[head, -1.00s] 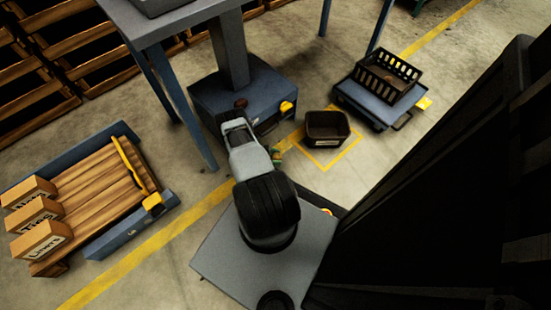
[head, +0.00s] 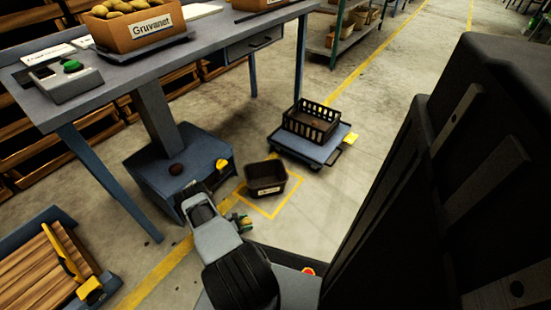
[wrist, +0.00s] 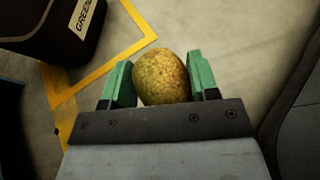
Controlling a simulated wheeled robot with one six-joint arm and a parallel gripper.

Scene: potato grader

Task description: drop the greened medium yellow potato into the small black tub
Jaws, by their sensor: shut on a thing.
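A yellow potato with brownish-green patches (wrist: 162,77) sits between the green fingers of my gripper (wrist: 160,82) in the wrist view. My gripper is shut on it and holds it above the floor. The small black tub (wrist: 40,40) stands at the upper left of the wrist view, apart from the potato, with a partly cut-off label. In the head view the tub (head: 252,184) stands upright on the floor inside a yellow square. My gripper (head: 243,222) is just below and left of it there, and the potato is hard to make out.
A black slatted crate (head: 312,122) rests on a blue wheeled platform (head: 328,152) beyond the tub. A grey table (head: 200,50) with a box of potatoes (head: 138,42) stands at the upper left, its blue base (head: 150,182) left of the tub. Floor right of the tub is clear.

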